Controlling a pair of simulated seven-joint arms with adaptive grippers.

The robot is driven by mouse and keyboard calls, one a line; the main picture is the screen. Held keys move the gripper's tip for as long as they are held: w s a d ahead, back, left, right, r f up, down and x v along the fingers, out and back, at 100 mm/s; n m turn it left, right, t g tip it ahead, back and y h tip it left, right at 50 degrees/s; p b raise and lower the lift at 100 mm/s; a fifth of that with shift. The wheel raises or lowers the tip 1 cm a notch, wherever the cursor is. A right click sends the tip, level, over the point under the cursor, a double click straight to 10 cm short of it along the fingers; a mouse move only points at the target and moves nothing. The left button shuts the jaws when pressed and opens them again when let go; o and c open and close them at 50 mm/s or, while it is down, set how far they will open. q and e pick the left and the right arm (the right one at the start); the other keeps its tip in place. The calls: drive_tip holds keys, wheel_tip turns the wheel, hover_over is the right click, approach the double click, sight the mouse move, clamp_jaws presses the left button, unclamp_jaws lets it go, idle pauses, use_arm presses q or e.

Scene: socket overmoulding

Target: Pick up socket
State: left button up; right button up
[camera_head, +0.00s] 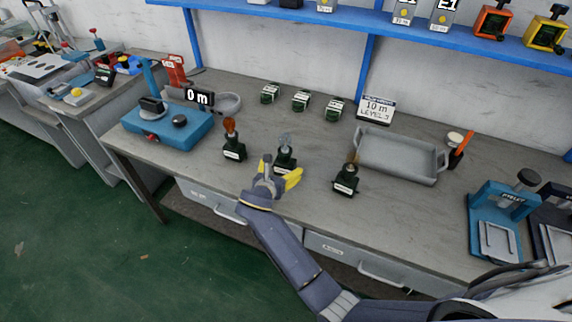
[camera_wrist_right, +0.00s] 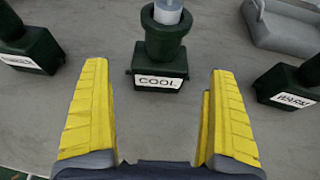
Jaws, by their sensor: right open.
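Three dark green stands with sockets stand near the table's front edge in the head view. The left one (camera_head: 233,150) carries an amber piece. The middle one (camera_head: 285,157) carries a pale, clear piece. The right one (camera_head: 346,180) carries a brownish piece. In the right wrist view the middle stand (camera_wrist_right: 160,60) is labelled COOL, and the right one (camera_wrist_right: 290,88) seems to read WARM. My right gripper (camera_head: 278,172) is open, its yellow fingers (camera_wrist_right: 155,110) apart on either side in front of the COOL stand. Nothing is between them. My left gripper is not in view.
Several small green blocks (camera_head: 301,101) stand behind. A grey tray (camera_head: 400,172) is at the right, with a "10 m LEVEL 3" sign (camera_head: 376,109) behind it. A blue machine (camera_head: 168,125) is at the left, and a blue press (camera_head: 500,215) at the far right.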

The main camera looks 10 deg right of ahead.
sight(283, 166)
drive_tip(key=shift+x, duration=2.65)
drive_tip(key=c, duration=1.4)
drive_tip(key=shift+o, duration=0.2)
drive_tip(key=shift+r, duration=0.1)
wheel_tip(283, 166, up, 20)
drive_tip(key=shift+f, duration=0.1)
